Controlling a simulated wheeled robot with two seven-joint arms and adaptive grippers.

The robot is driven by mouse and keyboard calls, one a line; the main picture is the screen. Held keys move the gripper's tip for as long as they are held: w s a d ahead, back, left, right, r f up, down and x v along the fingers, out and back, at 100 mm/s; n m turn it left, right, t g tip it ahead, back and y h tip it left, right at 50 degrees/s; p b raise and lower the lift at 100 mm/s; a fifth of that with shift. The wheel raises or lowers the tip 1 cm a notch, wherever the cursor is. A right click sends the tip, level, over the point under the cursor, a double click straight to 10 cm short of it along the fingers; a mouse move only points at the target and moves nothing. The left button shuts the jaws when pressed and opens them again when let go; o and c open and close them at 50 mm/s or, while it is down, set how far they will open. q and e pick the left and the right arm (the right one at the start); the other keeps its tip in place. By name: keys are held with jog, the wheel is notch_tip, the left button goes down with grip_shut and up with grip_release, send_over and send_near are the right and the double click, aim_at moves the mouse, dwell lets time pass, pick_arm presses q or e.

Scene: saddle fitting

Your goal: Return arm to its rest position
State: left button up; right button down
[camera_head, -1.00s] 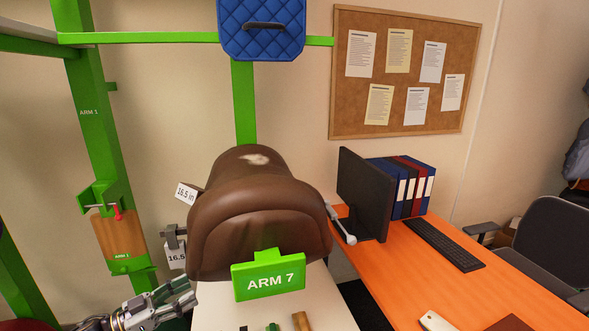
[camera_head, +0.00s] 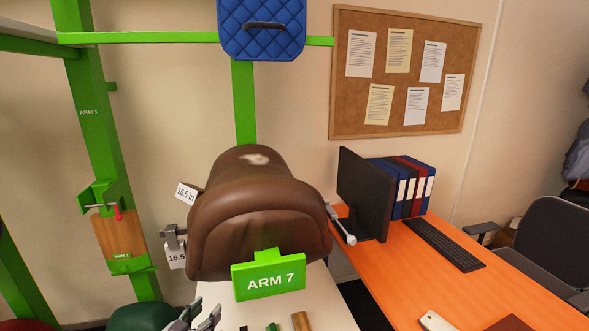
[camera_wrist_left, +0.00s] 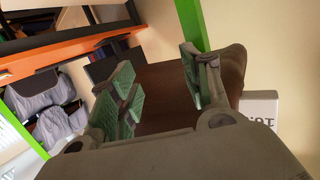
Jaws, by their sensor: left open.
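My left gripper (camera_head: 196,320) shows at the bottom edge of the head view, low and in front of the white table. Its fingers are open and empty in the left wrist view (camera_wrist_left: 155,88). A brown saddle (camera_head: 258,215) sits on a green support with an ARM 7 sign (camera_head: 268,281). The saddle also shows beyond the fingers in the left wrist view (camera_wrist_left: 160,95); I see no contact clearly. My right gripper is not in view.
A white table (camera_head: 325,300) with small items stands below the saddle. An orange desk (camera_head: 450,280) with a monitor (camera_head: 364,195) and keyboard (camera_head: 443,243) is at the right. A green rack post (camera_head: 105,150) stands at the left. A blue quilted pad (camera_head: 262,38) hangs above.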

pick_arm(q)
jog(key=s+d+f+n+g+y, duration=0.15)
jog(key=s+g, duration=0.25)
jog(key=s, duration=0.4)
jog(key=s+d+f+g+y, duration=0.1)
jog(key=s+f+g+y, duration=0.2)
jog(key=s, duration=0.5)
jog(key=s+d+f+n+g, duration=0.1)
jog(key=s+f+g, duration=0.25)
jog(key=s, duration=0.45)
notch_tip(320, 180, down, 32)
jog(key=s+a+g, duration=0.1)
jog(key=s+g, duration=0.1)
jog(key=s+a+f, duration=0.3)
jog(key=s+f, duration=0.7)
jog(key=s, duration=0.1)
jog(key=s+a+f+g, duration=0.1)
jog(key=s+a+f, duration=0.1)
jog(key=s+f, duration=0.7)
jog(key=shift+s+a+f+m, duration=0.4)
jog(key=shift+s+m, duration=0.05)
jog(key=shift+s, duration=0.45)
jog(key=shift+y, duration=0.25)
dwell(0.8)
